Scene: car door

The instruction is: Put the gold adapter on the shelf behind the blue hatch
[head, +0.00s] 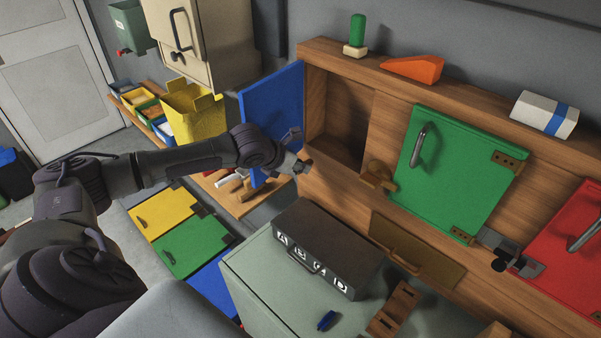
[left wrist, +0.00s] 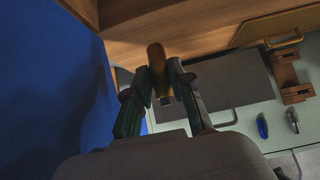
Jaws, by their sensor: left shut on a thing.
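The blue hatch (head: 272,105) stands swung open to the left of an open wooden compartment (head: 340,110); the blue panel also fills the left side of the left wrist view (left wrist: 50,90). The shelf space inside looks empty where I can see it. My left gripper (head: 303,166) is at the compartment's lower left front, just right of the hatch. In the left wrist view the gripper (left wrist: 162,92) is shut on the gold adapter (left wrist: 156,58), which sticks out beyond the fingertips. In the head view the adapter is hard to make out. My right gripper is not in view.
A green hatch (head: 455,175) and a red hatch (head: 570,245) are shut to the right. A wooden latch (head: 378,175) juts out beside the green one. A dark lettered case (head: 312,250) stands below on the pale green cabinet (head: 262,275).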

